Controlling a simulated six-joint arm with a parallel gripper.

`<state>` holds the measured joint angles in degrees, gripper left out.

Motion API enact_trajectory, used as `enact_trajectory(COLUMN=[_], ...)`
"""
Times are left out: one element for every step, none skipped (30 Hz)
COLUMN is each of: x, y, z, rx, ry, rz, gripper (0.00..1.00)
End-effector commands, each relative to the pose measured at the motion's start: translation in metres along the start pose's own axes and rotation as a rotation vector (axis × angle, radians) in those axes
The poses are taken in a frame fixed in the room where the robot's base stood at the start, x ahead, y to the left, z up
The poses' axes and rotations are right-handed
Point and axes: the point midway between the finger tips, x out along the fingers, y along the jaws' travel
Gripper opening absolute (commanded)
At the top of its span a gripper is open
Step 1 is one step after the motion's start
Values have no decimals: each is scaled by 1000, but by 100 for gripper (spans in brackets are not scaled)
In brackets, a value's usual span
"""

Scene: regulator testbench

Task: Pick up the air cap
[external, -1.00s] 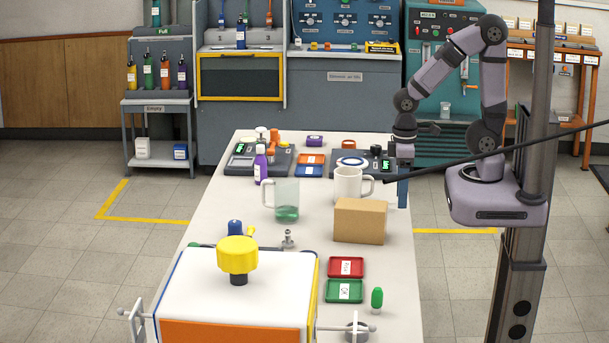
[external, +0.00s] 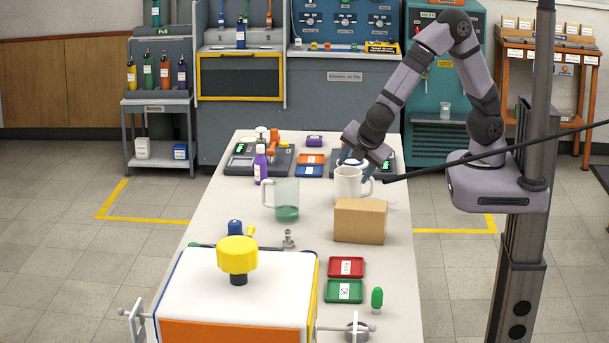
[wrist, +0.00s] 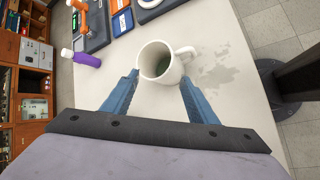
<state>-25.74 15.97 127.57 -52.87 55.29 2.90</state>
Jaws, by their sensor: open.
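My gripper (wrist: 159,76) is open in the wrist view, with its blue fingers spread at either side of the white mug (wrist: 160,62). I cannot tell whether they touch it. In the external view my wrist is over the far side of the white mug (external: 347,187), and the fingertips are not clear. I cannot tell for sure which thing is the air cap. A blue capped piece (external: 235,228) and a small grey metal fitting (external: 288,239) stand behind the white box with the yellow knob (external: 238,255).
A cardboard box (external: 360,221) stands in front of the mug. A clear jug (external: 283,200) with green liquid and a purple bottle (external: 260,165) are to the left. Red (external: 346,267) and green (external: 344,291) trays lie near the front. A dark cable crosses beside the mug.

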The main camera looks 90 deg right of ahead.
Motion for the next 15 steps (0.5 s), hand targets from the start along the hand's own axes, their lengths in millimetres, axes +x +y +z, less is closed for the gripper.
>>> enact_trajectory(x=[-5,-10,-18,-26,-34,-46,-57,-68,-84,-96,-109,-125,-137,-149,-163], y=[18,30,47,59,70,84,93,102,113,119,125,131,134,137,140], z=[-16,-25,-39,-50,-61,-76,-87,-99,-114,-125,-136,-149,-158,-167,-177], rx=[-51,-83,-130,-165,-201,-248,-283,-320,-368,-403,-437,-481,-511,-540,-576], ry=[37,60,93,116,141,172,195,219,248,270,290,314,331,347,365], rz=[82,136,211,268,325,400,457,514,589,644,697,764,809,853,909], gripper=[53,53,53,53,53,53,53,53,53,53,53,53,53,53,53])
